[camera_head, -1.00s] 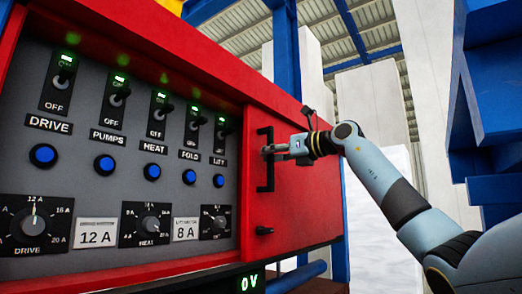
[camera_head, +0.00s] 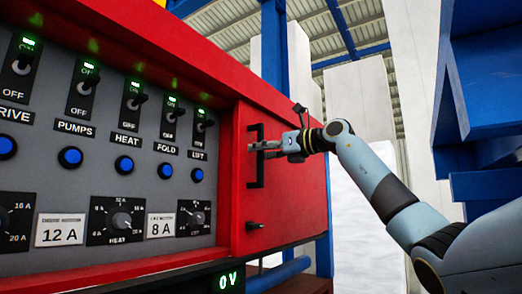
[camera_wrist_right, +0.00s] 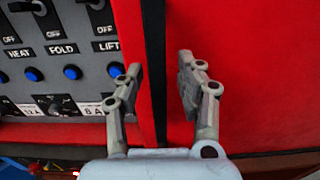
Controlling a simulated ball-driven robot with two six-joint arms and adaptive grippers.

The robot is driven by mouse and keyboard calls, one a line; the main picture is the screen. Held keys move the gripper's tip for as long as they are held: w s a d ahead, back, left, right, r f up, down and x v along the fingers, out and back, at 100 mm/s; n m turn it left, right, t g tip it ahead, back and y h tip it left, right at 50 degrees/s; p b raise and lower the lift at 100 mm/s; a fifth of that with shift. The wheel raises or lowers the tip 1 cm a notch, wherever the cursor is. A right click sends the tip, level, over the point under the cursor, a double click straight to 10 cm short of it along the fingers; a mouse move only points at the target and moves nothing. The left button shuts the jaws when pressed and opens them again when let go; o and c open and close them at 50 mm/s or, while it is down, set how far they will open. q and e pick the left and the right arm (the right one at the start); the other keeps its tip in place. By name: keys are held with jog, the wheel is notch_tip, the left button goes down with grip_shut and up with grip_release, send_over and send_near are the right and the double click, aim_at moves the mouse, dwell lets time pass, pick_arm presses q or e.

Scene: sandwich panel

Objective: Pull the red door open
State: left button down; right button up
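The red door (camera_head: 290,190) is at the right end of the control panel and looks closed in the head view. Its black vertical handle (camera_head: 257,178) is near the door's left edge. My right gripper (camera_head: 262,147) is at the upper middle of the handle, reaching in from the right. In the right wrist view its two fingers (camera_wrist_right: 158,68) are apart, with a dark vertical band between them in front of red surfaces. I cannot tell whether that band is the handle or a gap, or whether the fingers touch it. My left gripper is not in view.
The grey panel (camera_head: 75,180) with switches, blue buttons and dials is left of the door. A small black latch (camera_head: 255,225) juts out below the handle. Blue shelving (camera_head: 490,100) stands at the right. A blue post (camera_head: 273,50) rises behind the door.

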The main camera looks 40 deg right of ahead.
aim_at(249, 117)
jog(key=shift+w+a+r, duration=0.1)
jog(key=shift+a, duration=0.05)
notch_tip(249, 117, up, 10)
jog(key=shift+f, duration=0.1)
dwell(0.4)
dwell(0.4)
